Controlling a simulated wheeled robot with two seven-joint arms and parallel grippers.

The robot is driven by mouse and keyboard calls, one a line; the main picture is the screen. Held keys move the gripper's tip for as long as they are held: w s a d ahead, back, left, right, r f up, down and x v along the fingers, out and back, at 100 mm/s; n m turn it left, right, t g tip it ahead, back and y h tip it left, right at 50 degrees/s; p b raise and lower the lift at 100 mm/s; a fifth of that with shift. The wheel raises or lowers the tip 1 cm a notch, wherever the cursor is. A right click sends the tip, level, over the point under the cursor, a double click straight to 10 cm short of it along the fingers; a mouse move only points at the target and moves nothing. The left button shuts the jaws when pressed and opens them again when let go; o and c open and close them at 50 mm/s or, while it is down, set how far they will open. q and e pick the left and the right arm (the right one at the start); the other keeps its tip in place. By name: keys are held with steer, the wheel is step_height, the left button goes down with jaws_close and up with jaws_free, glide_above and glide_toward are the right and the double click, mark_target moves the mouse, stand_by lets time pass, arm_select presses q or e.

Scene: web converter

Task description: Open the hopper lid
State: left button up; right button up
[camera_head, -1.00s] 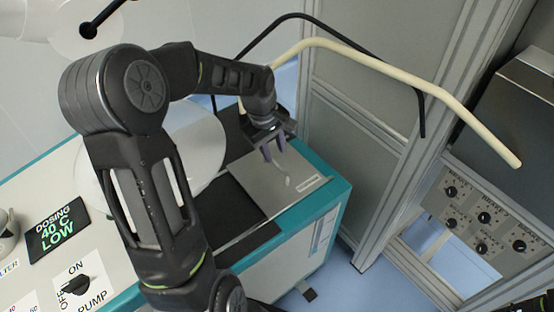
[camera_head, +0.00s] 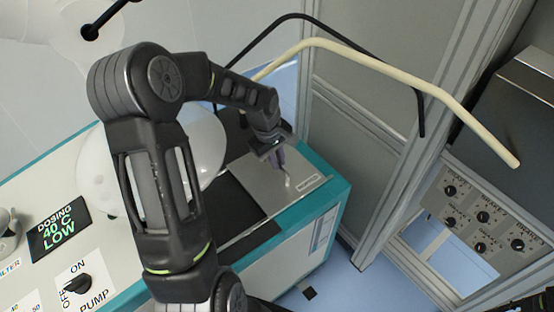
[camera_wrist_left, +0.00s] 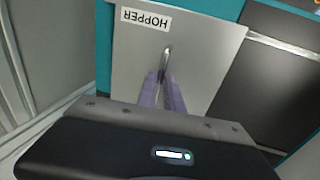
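The hopper lid (camera_head: 262,187) is a flat grey panel at the right end of the teal-edged machine; it lies closed and level. In the left wrist view the lid (camera_wrist_left: 205,40) carries a white HOPPER label (camera_wrist_left: 146,19). A small metal handle (camera_wrist_left: 166,57) stands on it and also shows in the head view (camera_head: 288,181). My left gripper (camera_head: 281,165) is over the lid. Its purple fingers (camera_wrist_left: 161,76) are drawn together at the handle's near end, which looks pinched between their tips. The exact contact is partly hidden. My right gripper is not clearly seen.
A dark panel (camera_head: 235,203) adjoins the lid, with a white rounded vessel (camera_head: 205,150) behind my left arm. A cream bent pipe (camera_head: 400,75) and a black one (camera_head: 375,55) arch behind. A grey frame post (camera_head: 420,140) and knob panel (camera_head: 485,218) stand to the right.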

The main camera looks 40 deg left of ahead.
mark_target(265, 182)
arm_select(q)
jaws_close()
stand_by(0.8)
steer(key=s, duration=0.2)
steer(key=s+a, duration=0.1)
steer(key=s, duration=0.1)
steer(key=shift+s+a, duration=0.15)
steer(key=o, duration=0.6)
jaws_free()
steer(key=shift+c, duration=0.2)
step_height(265, 182, up, 10)
steer(key=b, duration=0.1)
